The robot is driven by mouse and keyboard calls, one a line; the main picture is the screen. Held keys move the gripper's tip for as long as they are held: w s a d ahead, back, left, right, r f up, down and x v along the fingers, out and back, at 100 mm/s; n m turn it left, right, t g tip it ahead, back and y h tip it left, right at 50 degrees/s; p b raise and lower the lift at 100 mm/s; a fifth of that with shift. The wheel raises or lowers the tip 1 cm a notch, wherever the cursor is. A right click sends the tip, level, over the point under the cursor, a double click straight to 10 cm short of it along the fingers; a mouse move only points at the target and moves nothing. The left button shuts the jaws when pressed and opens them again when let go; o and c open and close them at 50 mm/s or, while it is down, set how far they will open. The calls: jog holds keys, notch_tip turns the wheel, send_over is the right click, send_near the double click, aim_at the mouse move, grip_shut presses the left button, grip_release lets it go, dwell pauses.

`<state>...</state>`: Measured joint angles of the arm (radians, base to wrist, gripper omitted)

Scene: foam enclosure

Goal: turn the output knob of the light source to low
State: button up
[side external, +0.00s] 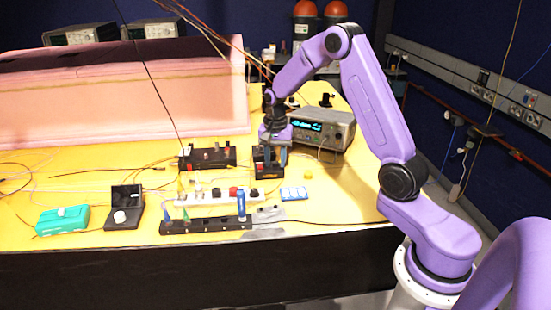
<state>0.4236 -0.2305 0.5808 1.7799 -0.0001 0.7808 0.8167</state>
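My gripper (273,160) points down over a small black box (268,172) near the middle right of the yellow table. Its two fingers look spread apart, one at each side of the box's upper part. Whether they touch the box or a knob on it cannot be told. The black box may be the light source, but no label can be read. Its knob is not clearly visible behind the fingers. A grey bench instrument (335,128) with a lit blue display stands just behind and right of my gripper.
A black device with cylinders (212,157) stands left of the box. In front are a white power strip (215,196), a black strip (205,225), a blue-white item (294,193), and a teal box (62,220). Pink foam walls (150,100) stand behind. Loose cables cross the table.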

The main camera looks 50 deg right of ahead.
grip_shut()
jog(key=shift+n, duration=0.3)
jog(key=n, duration=0.9)
jog(key=shift+n, duration=0.3)
dwell(0.3)
jog(key=shift+o, duration=1.8)
grip_release()
